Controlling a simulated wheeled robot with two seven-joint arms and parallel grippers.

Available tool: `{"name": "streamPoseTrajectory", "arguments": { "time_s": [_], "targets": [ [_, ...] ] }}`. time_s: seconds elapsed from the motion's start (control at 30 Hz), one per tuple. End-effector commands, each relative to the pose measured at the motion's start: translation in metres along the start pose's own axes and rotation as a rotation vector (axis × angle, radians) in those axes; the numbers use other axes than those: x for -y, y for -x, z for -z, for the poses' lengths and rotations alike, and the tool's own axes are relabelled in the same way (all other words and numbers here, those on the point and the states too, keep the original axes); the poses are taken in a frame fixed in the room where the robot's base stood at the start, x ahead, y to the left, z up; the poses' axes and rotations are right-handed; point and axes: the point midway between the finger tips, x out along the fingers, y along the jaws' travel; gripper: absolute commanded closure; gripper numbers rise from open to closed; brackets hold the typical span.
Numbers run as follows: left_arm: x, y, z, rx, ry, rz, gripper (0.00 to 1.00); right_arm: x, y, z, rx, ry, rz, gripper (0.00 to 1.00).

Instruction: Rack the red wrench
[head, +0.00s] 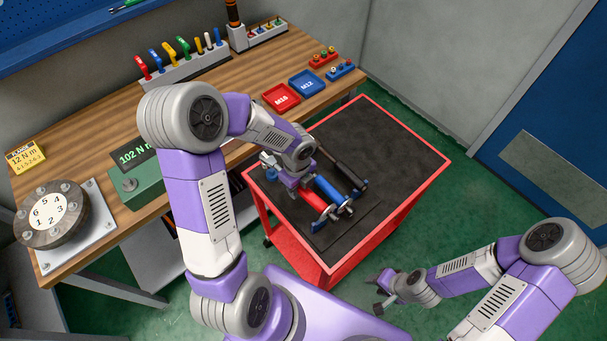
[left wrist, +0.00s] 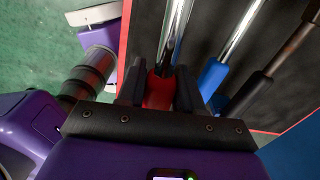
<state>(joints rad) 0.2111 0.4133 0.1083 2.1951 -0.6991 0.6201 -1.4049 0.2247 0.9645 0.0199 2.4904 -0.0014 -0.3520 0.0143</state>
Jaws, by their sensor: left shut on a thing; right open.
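The red wrench (head: 313,197) lies on the dark top of the red cart (head: 410,150), to the left of a blue-handled wrench (head: 327,189). My left gripper (head: 291,181) is shut on the red handle (left wrist: 158,92), with one black finger on each side. In the left wrist view, the shiny shaft (left wrist: 174,38) runs away from the fingers, beside the blue handle (left wrist: 212,77). A black-handled wrench (head: 343,167) lies further right. I cannot tell whether the red wrench still touches the cart. My right gripper (head: 381,291) is open and empty, over the floor near the cart's front corner.
The wooden bench (head: 100,140) behind holds a numbered flange (head: 46,214), a green 102 N m tester (head: 140,180), a rack of coloured tools (head: 183,70), and red (head: 281,98) and blue (head: 307,83) trays. A blue pegboard (head: 60,30) is above. The cart's right side is clear.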

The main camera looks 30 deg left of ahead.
Motion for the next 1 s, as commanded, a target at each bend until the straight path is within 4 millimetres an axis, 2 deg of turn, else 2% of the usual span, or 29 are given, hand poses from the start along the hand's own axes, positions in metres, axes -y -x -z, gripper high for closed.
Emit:
{"name": "streamPoseTrajectory", "arguments": {
  "time_s": [0.2,0.63,0.83,1.0],
  "targets": [
    [-0.001,0.001,-0.002,0.001,-0.088,0.002,1.0,0.0,0.001,0.0,0.0,0.0,0.0,0.57],
    [-0.002,0.003,0.0,0.002,-0.08,0.002,1.0,0.002,0.005,-0.001,0.001,0.0,0.0,0.57],
    [-0.001,-0.014,-0.001,0.002,-0.079,0.003,1.0,-0.003,-0.008,0.0,0.001,0.0,0.0,0.57],
    [-0.001,-0.02,-0.001,0.002,-0.079,0.004,1.0,-0.005,-0.012,0.0,0.001,0.0,0.0,0.57]
  ]
}}
